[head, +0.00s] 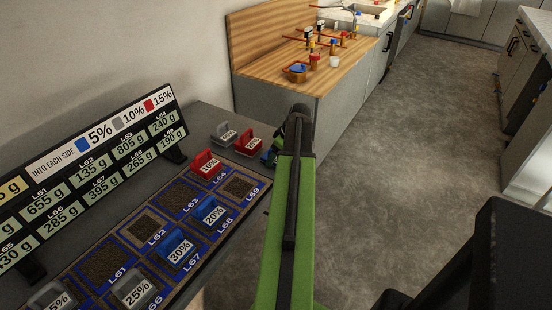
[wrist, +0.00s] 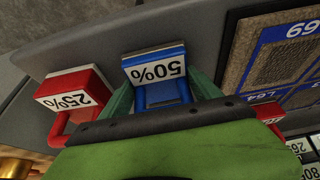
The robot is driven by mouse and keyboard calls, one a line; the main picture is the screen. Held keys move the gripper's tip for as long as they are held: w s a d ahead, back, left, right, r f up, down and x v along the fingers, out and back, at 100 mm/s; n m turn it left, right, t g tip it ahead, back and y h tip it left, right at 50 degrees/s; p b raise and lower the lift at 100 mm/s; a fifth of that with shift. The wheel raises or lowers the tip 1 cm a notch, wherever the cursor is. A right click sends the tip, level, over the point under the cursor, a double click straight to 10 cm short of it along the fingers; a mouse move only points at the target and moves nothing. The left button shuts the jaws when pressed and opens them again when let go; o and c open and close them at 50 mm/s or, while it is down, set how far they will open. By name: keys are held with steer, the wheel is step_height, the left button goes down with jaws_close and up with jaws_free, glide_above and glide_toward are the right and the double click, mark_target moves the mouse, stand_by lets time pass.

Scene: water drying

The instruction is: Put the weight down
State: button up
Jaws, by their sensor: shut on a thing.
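My gripper (head: 273,152) is at the right end of the dark grey bench (head: 205,116). In the wrist view my gripper (wrist: 162,93) has its two green fingers shut on a blue weight (wrist: 155,66) labelled 50%. The label reads upside down there. In the head view only a small blue part of this weight shows beside the fingers; my arm hides the rest. The weight is over or on the grey bench top; I cannot tell whether it touches. A red weight (wrist: 70,92) labelled 25% stands close beside it, apart from it.
A grey weight (head: 223,134) and a red weight (head: 206,163) stand near. The board (head: 130,232) has blue-framed pads; blue weights (head: 177,246) and a grey weight (head: 136,291) sit on it. A sign (head: 100,150) stands behind. A wooden counter (head: 262,72) lies beyond.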

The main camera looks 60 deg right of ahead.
steer(key=shift+f, duration=0.15)
steer(key=o, duration=1.6)
steer(key=shift+o, duration=0.2)
steer(key=shift+r+p, duration=0.35)
steer(key=shift+r, duration=0.15)
steer(key=p+v, duration=1)
steer(key=v, duration=0.1)
steer(key=shift+s, duration=0.15)
steer(key=shift+r, duration=0.15)
